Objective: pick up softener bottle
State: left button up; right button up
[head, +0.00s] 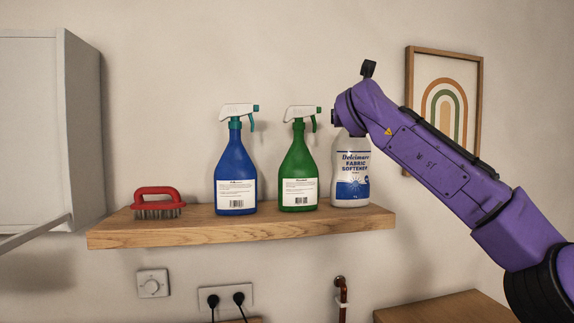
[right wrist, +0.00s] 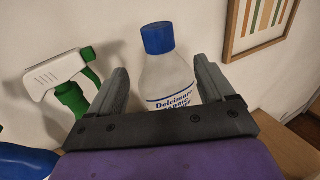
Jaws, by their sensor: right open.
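The softener bottle (head: 351,178) is white with a blue-and-white "Fabric Softener" label and stands upright at the right end of the wooden shelf (head: 240,232). My right arm hides its top in the head view. In the right wrist view the bottle (right wrist: 168,80) shows its blue cap, and its body appears between the two grey fingers of my right gripper (right wrist: 163,76). The fingers are open, with a visible gap on the left side; contact on the right side cannot be told. My left gripper is not in view.
A green spray bottle (head: 299,165) stands just left of the softener, with a blue spray bottle (head: 236,170) beyond it. A red brush (head: 158,201) lies at the shelf's left end. A framed picture (head: 443,85) hangs on the wall at right.

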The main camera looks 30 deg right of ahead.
jog(key=p+x, duration=0.4)
jog(key=x, duration=0.1)
jog(key=p+x, duration=0.3)
jog(key=x, duration=0.2)
jog(key=shift+w+a+r+p, duration=0.2)
jog(key=shift+a+p, duration=0.1)
jog(key=shift+p, duration=0.1)
jog(key=shift+d+f, duration=0.25)
jog(key=shift+d, duration=0.05)
jog(key=shift+s+d, duration=0.25)
jog(key=shift+s, duration=0.05)
jog(key=shift+a, duration=0.1)
jog(key=c, duration=0.5)
jog(key=shift+w+a, duration=0.1)
jog(key=shift+a, duration=0.1)
jog(key=c, duration=1)
jog(key=shift+d+r, duration=0.1)
jog(key=shift+d, duration=0.05)
grip_shut()
